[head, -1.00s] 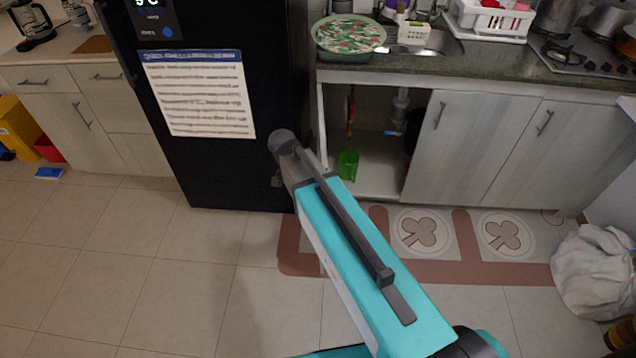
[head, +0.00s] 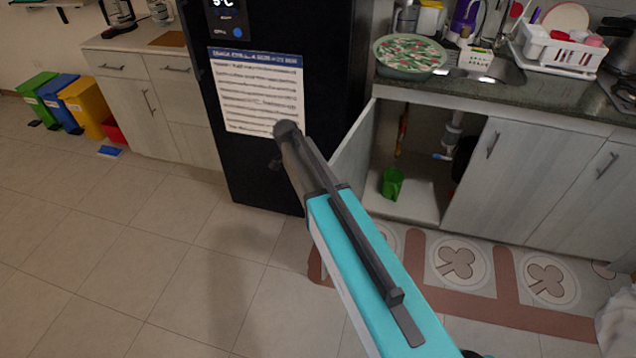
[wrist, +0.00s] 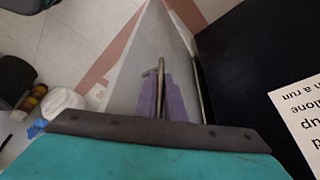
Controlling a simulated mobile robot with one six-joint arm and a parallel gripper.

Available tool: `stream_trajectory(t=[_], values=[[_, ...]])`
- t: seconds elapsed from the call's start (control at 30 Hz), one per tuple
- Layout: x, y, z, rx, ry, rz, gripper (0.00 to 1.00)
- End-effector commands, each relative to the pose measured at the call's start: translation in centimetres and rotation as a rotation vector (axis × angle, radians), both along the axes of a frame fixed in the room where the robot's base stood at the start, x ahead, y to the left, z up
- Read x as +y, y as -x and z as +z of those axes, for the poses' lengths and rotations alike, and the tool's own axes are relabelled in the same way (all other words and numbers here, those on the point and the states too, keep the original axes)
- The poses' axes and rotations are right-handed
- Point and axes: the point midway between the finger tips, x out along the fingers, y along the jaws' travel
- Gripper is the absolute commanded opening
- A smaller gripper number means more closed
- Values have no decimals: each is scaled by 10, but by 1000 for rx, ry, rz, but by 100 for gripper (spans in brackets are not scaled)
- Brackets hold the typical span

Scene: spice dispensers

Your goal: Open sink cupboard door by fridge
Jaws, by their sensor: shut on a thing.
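The grey cupboard door (head: 353,147) by the fridge stands open, swung out toward the fridge side. Its open compartment (head: 405,200) shows pipes and a green container (head: 392,182). In the wrist view the same door (wrist: 135,70) runs away from me, with its bar handle (wrist: 160,72) near the middle. My gripper (wrist: 162,95), with purple fingers, is shut on that handle. In the head view my arm hides the fingers and the handle.
The black fridge (head: 330,60) with a paper notice (head: 258,95) stands close to the left of the door. A neighbouring cupboard door (head: 500,185) is closed. A brown patterned mat (head: 490,300) lies in front. Open tiled floor (head: 170,270) is at the left.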

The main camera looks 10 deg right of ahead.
Motion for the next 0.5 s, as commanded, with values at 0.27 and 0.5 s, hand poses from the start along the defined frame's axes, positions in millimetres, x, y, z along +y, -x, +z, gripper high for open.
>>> stream_trajectory(t=[0.27,0.5], values=[[-7,-1,0,2,-2,-20,0],[-10,-2,0,2,-2,-23,18]])
